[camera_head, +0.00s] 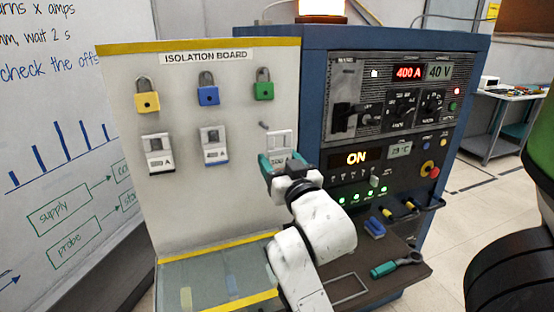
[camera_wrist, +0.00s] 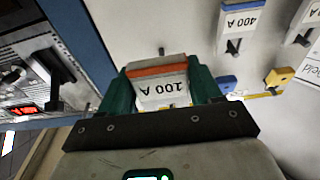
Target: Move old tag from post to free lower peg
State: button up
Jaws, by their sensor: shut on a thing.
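My gripper (camera_head: 287,165) is shut on the old tag (camera_head: 280,142), a white card. In the wrist view the tag (camera_wrist: 162,85) reads "100 A" upside down, has an orange-red edge, and sits between the green fingers. A bare dark peg (camera_head: 263,125) sticks out of the isolation board (camera_head: 215,235) just up and left of the tag. It also shows in the wrist view (camera_wrist: 161,50), apart from the tag. Any post behind my gripper is hidden.
Yellow (camera_head: 147,97), blue (camera_head: 208,90) and green (camera_head: 263,86) padlocks hang above the tags. Right of the board stands a blue cabinet with a control panel (camera_head: 400,105). A shelf below bears a green-handled tool (camera_head: 396,265) and a blue block (camera_head: 375,227).

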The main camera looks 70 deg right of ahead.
jog(key=p, duration=0.2)
send_near(261, 138)
jog(key=shift+r, duration=0.65)
jog(key=shift+f+p+x, duration=0.2)
jog(key=shift+x, duration=0.95)
jog(key=shift+f+p+x, duration=0.2)
jog(key=shift+f+x, duration=0.05)
jog(key=shift+x, duration=0.9)
jog(key=shift+f+p+x, duration=0.2)
jog(key=shift+x, duration=0.95)
jog(key=shift+f, duration=0.35)
